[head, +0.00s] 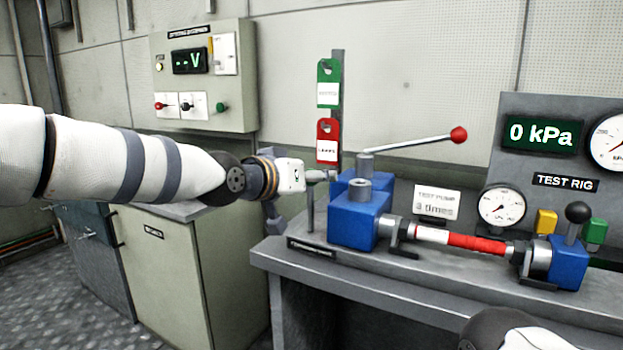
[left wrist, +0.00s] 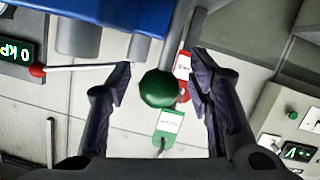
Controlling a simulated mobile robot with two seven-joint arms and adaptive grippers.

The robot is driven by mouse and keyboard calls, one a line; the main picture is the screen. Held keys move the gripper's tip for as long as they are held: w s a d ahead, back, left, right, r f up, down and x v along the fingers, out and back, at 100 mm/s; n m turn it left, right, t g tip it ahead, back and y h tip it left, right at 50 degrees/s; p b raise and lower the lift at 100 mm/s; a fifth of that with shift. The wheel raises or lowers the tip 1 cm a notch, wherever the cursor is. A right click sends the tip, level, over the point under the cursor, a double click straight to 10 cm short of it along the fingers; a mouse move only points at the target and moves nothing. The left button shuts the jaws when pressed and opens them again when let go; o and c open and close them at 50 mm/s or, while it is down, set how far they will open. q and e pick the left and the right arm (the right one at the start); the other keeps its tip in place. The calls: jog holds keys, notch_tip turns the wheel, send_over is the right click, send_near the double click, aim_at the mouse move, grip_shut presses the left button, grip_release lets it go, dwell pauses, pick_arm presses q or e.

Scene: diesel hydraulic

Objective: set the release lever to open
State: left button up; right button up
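A lever with a green knob (left wrist: 165,88) hangs beside the blue pump body (head: 355,225) in the left wrist view; no label names it as the release lever. My left gripper (head: 300,195) is left of the pump, and its fingers also show in the left wrist view (left wrist: 160,85). They are open on either side of the green knob, with visible gaps. In the head view my gripper hides the green knob. A second lever with a black knob (head: 578,212) stands upright on the blue block at the right. My right gripper is not in view.
The pump handle with a red ball (head: 458,135) reaches right above the bench (head: 420,282). A green tag (head: 328,92) and a red tag (head: 327,128) hang on a post behind. A red and white hose (head: 470,242) runs right. The display (head: 541,134) reads 0 kPa.

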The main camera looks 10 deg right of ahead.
pick_arm(q)
jog(key=v, duration=1.2)
jog(key=shift+a, duration=0.1)
